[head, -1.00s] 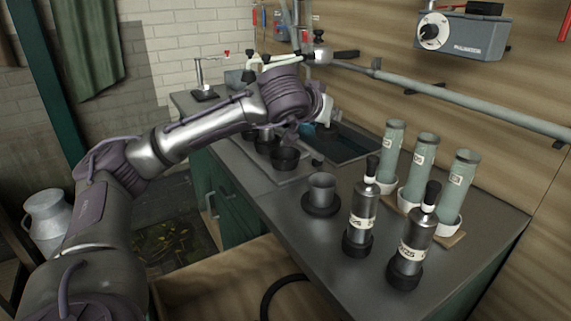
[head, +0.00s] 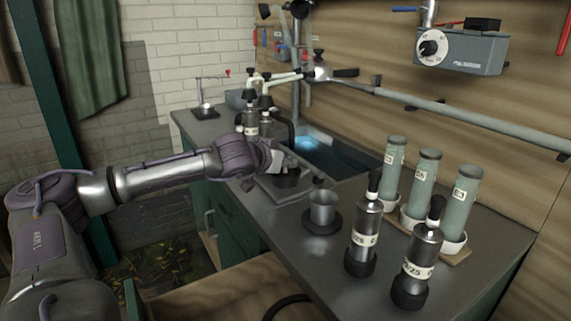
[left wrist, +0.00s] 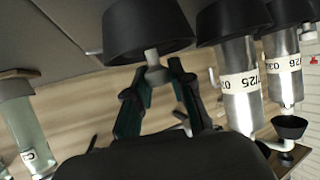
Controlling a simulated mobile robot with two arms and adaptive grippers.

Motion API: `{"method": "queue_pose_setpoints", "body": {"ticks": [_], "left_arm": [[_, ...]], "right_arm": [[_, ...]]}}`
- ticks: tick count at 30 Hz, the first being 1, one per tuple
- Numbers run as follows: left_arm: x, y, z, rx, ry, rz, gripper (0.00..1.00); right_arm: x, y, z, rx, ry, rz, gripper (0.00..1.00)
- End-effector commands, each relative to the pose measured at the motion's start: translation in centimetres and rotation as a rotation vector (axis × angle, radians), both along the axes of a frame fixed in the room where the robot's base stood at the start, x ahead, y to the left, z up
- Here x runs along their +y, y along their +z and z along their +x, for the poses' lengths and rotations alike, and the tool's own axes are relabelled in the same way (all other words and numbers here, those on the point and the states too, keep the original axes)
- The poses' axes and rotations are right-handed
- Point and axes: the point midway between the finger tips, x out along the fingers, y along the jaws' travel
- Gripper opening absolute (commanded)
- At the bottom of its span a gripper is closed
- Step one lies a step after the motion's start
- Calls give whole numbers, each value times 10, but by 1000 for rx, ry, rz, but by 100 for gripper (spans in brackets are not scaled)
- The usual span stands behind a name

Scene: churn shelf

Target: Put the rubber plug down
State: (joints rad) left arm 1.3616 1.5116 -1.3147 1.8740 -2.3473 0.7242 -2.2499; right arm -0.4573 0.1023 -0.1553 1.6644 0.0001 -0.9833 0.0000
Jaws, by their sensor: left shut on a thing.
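The rubber plug (left wrist: 147,28) is a black, tapered piece with a short grey stem. In the left wrist view my left gripper (left wrist: 155,75) has its fingertips closed around that stem. In the head view my left gripper (head: 280,160) is over the grey tray on the counter, with a dark piece (head: 287,179) just below it, which looks like the plug. I cannot tell whether the plug touches the tray. My wrist hides part of the tray. My right gripper is not in view.
A metal cup on a black base (head: 322,205) stands close in front of the tray (head: 268,190). Two capped bottles (head: 366,235) stand nearer, two more (head: 250,122) behind the gripper. Green tubes (head: 427,185) stand at right. A sink (head: 335,158) lies behind the tray.

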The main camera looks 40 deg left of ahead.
Motion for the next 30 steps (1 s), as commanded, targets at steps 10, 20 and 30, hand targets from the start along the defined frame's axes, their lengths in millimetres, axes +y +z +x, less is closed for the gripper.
{"method": "queue_pose_setpoints", "body": {"ticks": [10, 20, 30], "left_arm": [[0, -1, 0, -1, 0, 0, 0], [0, -1, 0, 0, 0, 0, 47], [-2, 9, -17, 0, 2, 0, 47]], "right_arm": [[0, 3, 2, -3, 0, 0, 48], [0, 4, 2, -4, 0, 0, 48], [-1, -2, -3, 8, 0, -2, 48]]}}
